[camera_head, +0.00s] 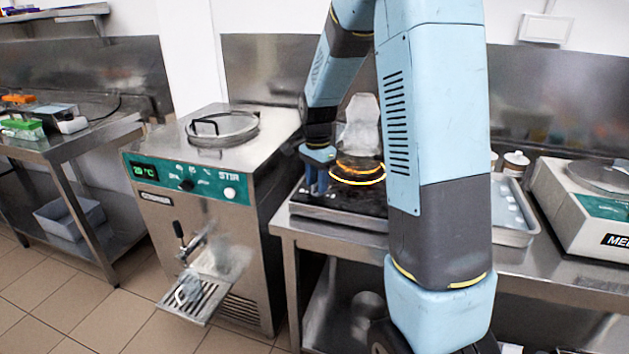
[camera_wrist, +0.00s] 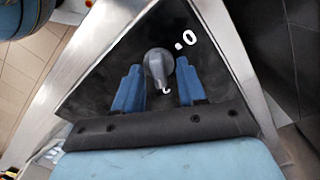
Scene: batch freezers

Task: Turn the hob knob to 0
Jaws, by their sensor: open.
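The hob knob (camera_wrist: 158,64) is grey and round with a narrow grip, seen from above in the wrist view on a dark panel. A white 0 (camera_wrist: 190,38) with a dot beside it is printed to its upper right. The narrow end of the knob points down in the picture, away from the 0, near a small pale mark. My gripper (camera_wrist: 159,86) is open, with one blue finger on each side of the knob and gaps visible. In the head view my gripper (camera_head: 319,172) is over the hob's front left; the knob is hidden there. The black hob (camera_head: 345,212) shows a glowing orange ring.
A batch freezer (camera_head: 215,185) with a green panel stands close to the left. A metal tray (camera_head: 514,212) and another machine (camera_head: 590,215) are on the counter at right.

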